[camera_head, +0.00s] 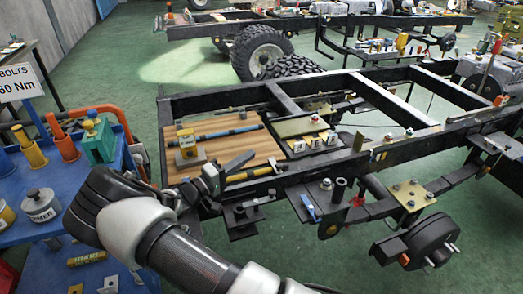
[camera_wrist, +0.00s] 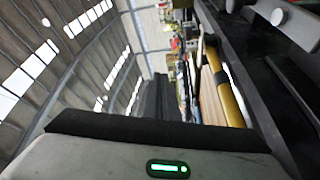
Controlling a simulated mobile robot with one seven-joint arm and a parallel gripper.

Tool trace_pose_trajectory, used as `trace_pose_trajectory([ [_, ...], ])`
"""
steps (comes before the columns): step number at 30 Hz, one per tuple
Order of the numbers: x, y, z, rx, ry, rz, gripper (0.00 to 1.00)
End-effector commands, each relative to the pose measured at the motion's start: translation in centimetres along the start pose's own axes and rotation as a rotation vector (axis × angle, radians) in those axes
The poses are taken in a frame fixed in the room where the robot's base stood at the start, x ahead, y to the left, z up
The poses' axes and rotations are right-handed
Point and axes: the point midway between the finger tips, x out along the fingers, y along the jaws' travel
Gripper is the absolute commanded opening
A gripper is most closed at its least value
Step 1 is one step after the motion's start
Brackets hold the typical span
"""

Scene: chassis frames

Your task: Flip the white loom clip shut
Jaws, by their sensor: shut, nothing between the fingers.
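I cannot make out the white loom clip for certain in either view. Several small white pieces show in the head view: pale blocks (camera_head: 317,143) on a plate inside the black chassis frame, and a small white piece (camera_head: 389,138) on its rail. My gripper (camera_head: 238,162) is over the near left corner of the frame, by the wooden board, with its fingers shut and empty.
The wooden board (camera_head: 220,147) carries a blue-black rod (camera_head: 220,133), a yellow rod (camera_head: 250,174) and a yellow-grey block (camera_head: 187,150). A blue bench (camera_head: 25,235) with tools stands left. A black hub (camera_head: 425,240) stands right. Green floor lies open below the frame.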

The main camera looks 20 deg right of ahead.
Motion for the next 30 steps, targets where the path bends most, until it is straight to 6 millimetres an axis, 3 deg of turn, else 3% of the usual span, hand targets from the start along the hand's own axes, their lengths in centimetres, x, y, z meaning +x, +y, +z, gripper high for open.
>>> trace_pose_trajectory([
  [7,-2.1,-0.9,-0.6,0.0,-0.001,0.001,0.0],
  [23,-2.2,-0.9,-0.6,-0.001,-0.006,-0.002,0.0],
  [26,-1.6,-0.2,0.0,-0.003,-0.049,-0.025,0.0],
  [30,0.2,2.1,2.6,-0.012,-0.214,-0.132,0.0],
])
